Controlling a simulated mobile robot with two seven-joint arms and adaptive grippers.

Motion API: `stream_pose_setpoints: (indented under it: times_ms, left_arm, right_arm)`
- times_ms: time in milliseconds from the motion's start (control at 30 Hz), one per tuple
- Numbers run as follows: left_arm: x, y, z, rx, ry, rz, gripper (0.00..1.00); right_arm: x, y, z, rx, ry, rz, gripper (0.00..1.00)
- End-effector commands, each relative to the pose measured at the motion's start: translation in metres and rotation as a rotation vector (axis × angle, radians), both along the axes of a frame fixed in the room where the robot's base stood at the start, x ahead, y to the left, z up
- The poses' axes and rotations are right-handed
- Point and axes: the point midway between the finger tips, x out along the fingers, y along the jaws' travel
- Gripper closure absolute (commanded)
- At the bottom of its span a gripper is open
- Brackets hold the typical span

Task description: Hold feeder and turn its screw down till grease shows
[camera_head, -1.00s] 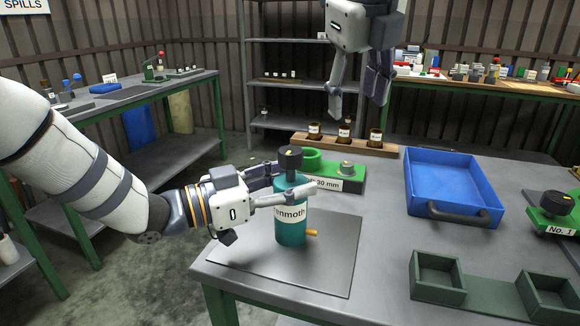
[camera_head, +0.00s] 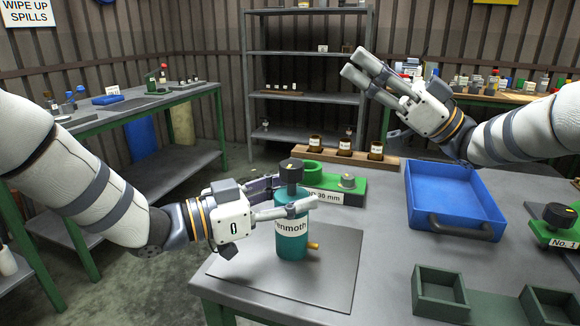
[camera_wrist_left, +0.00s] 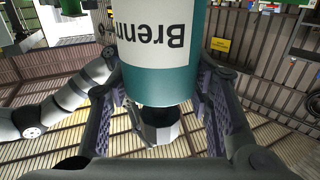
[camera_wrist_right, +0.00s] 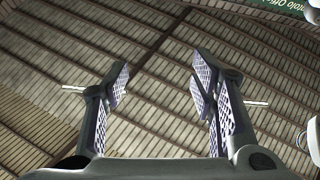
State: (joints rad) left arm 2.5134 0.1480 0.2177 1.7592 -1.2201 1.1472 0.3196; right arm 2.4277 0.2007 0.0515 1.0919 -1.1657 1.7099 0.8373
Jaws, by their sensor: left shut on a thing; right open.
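The feeder (camera_head: 291,244) is a teal cylinder with a white label and a brass outlet low on its right side. It stands upright on a grey mat on the table. Its dark screw knob (camera_head: 291,171) sits on top. My left gripper (camera_head: 288,205) is shut on the feeder's upper body; the left wrist view shows the feeder's label (camera_wrist_left: 155,40) between the fingers. My right gripper (camera_head: 362,78) is open and empty, raised high above the back of the table and pointing up to the left. The right wrist view shows its fingers (camera_wrist_right: 160,90) apart with only wall behind. No grease is visible.
Behind the feeder are a green stand (camera_head: 345,184) with a size label and a wooden rack (camera_head: 330,152) of brown jars. A blue tray (camera_head: 452,190) lies to the right. Green open boxes (camera_head: 440,292) stand at front right, and a green No. 1 fixture (camera_head: 556,230) at the right edge.

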Motion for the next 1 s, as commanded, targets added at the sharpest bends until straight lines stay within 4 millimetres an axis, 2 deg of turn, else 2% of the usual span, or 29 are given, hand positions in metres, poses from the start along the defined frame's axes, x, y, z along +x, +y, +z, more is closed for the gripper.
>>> stream_pose_setpoints:
  times_ms: [33,100,200,300,433,700,800,1000]
  left_arm:
    - [0.0,0.0,0.0,0.0,0.001,0.0,1.0]
    - [0.0,0.0,0.0,0.0,0.001,0.0,1.0]
    - [0.0,0.0,0.0,0.0,0.001,0.0,1.0]
    - [0.0,0.0,0.0,0.0,0.002,0.0,1.0]
    - [0.0,0.0,0.0,0.0,0.002,0.0,1.0]
    - [0.0,0.0,0.0,0.0,0.002,-0.001,1.0]
    - [0.0,0.0,0.0,0.0,0.002,0.0,1.0]
    - [0.0,0.0,0.0,0.0,0.002,0.0,1.0]
  right_arm:
    - [-0.009,0.005,-0.034,-0.125,0.046,0.062,0.48]
    - [-0.024,0.007,-0.078,-0.285,0.114,0.147,0.48]
    - [-0.042,0.003,-0.122,-0.441,0.189,0.233,0.48]
    - [-0.053,-0.001,-0.144,-0.521,0.232,0.277,0.48]
    - [-0.056,0.014,-0.149,-0.544,0.243,0.292,0.48]
    - [-0.056,0.083,-0.149,-0.541,0.239,0.291,0.48]
    - [-0.056,0.101,-0.149,-0.541,0.239,0.291,0.48]
    - [-0.055,0.118,-0.149,-0.539,0.24,0.287,0.48]
